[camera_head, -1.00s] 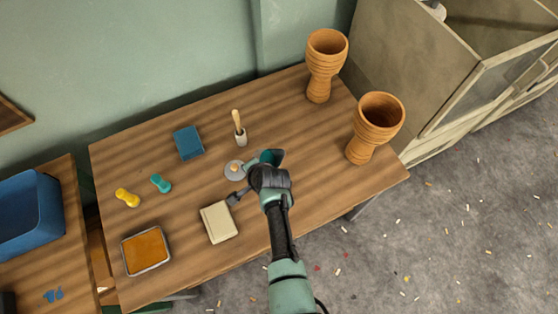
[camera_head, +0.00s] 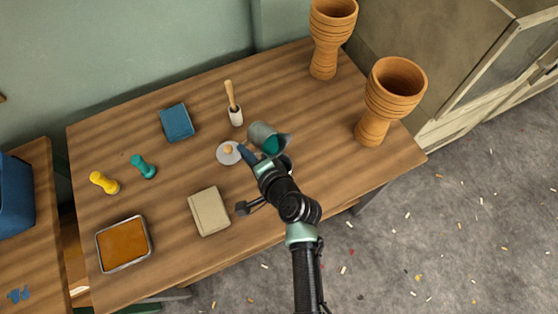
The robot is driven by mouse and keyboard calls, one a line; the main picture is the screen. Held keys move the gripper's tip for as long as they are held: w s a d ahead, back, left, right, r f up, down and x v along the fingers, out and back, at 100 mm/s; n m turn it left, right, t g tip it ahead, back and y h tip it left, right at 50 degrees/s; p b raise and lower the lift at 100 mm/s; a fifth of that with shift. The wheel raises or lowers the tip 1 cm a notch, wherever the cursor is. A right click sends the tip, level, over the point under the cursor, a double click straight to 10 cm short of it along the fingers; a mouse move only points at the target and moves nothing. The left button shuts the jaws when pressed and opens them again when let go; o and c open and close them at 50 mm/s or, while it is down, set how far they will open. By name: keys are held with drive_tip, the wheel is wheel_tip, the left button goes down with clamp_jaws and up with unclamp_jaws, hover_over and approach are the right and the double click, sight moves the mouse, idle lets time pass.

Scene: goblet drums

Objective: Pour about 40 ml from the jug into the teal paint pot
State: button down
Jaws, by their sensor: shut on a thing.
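A grey vessel with teal inside, which looks like the jug (camera_head: 262,134), is at my gripper (camera_head: 261,157) near the middle of the table. Its mouth faces right and toward the camera, so it looks tilted. My gripper is shut on it, though the fingers are small and partly hidden. A dark rounded shape shows just right of my gripper, partly covered by my arm; I cannot tell what it is. I cannot clearly make out the teal paint pot. No falling stream is visible.
Around stand a small plate (camera_head: 228,154), a white holder (camera_head: 235,117), a beige book (camera_head: 209,212), a blue block (camera_head: 177,124), teal (camera_head: 143,167) and yellow (camera_head: 104,183) pegs, and an orange tray (camera_head: 124,245). Two goblet drums (camera_head: 388,98) (camera_head: 329,40) stand right.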

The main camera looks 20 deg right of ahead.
drive_tip(key=shift+b, duration=0.3)
drive_tip(key=shift+f+t+b, duration=0.35)
drive_tip(key=shift+t+b, duration=0.05)
drive_tip(key=shift+b, duration=0.85)
drive_tip(key=b, duration=0.2)
drive_tip(key=shift+s+f+t+b, duration=0.2)
drive_tip(key=shift+t+b, duration=0.1)
drive_tip(key=shift+b, duration=0.1)
drive_tip(key=shift+f+b, duration=0.15)
drive_tip(key=shift+b, duration=0.45)
drive_tip(key=shift+r+t, duration=0.3)
drive_tip(key=shift+r, duration=0.1)
drive_tip(key=shift+f+b, duration=0.15)
drive_tip(key=shift+b, duration=0.15)
drive_tip(key=shift+s+d+r+t+y+b, duration=0.15)
drive_tip(key=shift+t+b, duration=0.15)
drive_tip(key=shift+b, duration=0.8)
drive_tip(key=shift+s+a+r+t+y+b, duration=0.15)
drive_tip(key=shift+t+b, duration=0.15)
drive_tip(key=shift+b, duration=0.8)
